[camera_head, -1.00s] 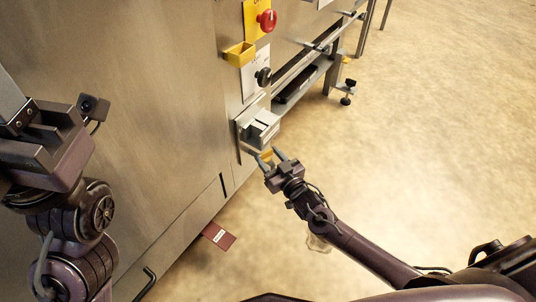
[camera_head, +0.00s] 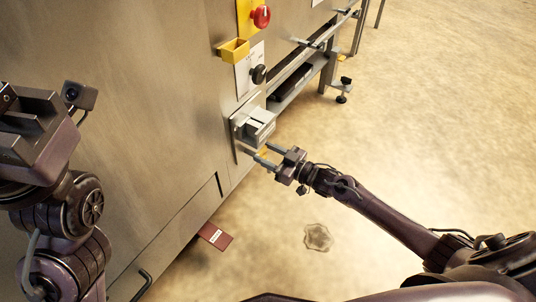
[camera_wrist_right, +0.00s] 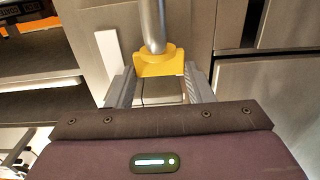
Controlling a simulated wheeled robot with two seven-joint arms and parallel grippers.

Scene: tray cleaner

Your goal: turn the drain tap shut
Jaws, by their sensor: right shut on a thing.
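The drain tap's yellow handle (camera_head: 262,153) sits low on the steel machine, just under a grey box. It also shows in the right wrist view (camera_wrist_right: 160,64), at the lower end of a grey metal pipe (camera_wrist_right: 152,24). My right gripper (camera_head: 266,154) reaches it from the right and is shut on the handle, with one finger on each side in the wrist view (camera_wrist_right: 160,86). The fingers and the grey box partly hide the handle in the head view. My left gripper (camera_head: 38,130) hangs at the left, away from the tap; its finger gap is unclear.
The steel machine front (camera_head: 150,110) fills the left and centre. A dark red tag (camera_head: 215,236) lies below. The floor right is open.

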